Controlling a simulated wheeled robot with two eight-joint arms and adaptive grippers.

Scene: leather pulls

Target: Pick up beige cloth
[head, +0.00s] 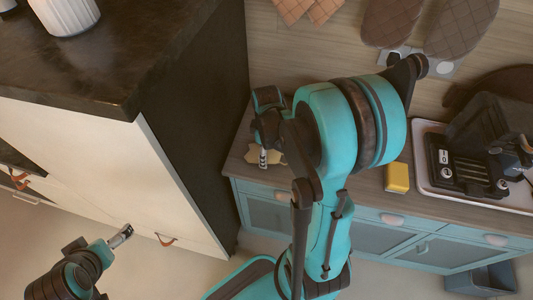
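The beige cloth (251,157) lies on the wooden counter near its left end, small and partly hidden behind my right gripper. My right arm reaches up from the bottom and bends over the counter. My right gripper (263,158) points down at the cloth, over or touching it; I cannot tell which, nor whether its fingers are open or shut. My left gripper (123,236) is at the lower left, in front of the white cabinet side and away from the cloth. Its fingers are too small to read.
A tall cabinet with a dark top (110,75) borders the counter's left. A yellow sponge-like block (397,177) and a black coffee machine (480,145) on a white tray (430,180) stand to the right. Oven mitts (392,22) hang on the wall. A grey bin (484,280) is on the floor.

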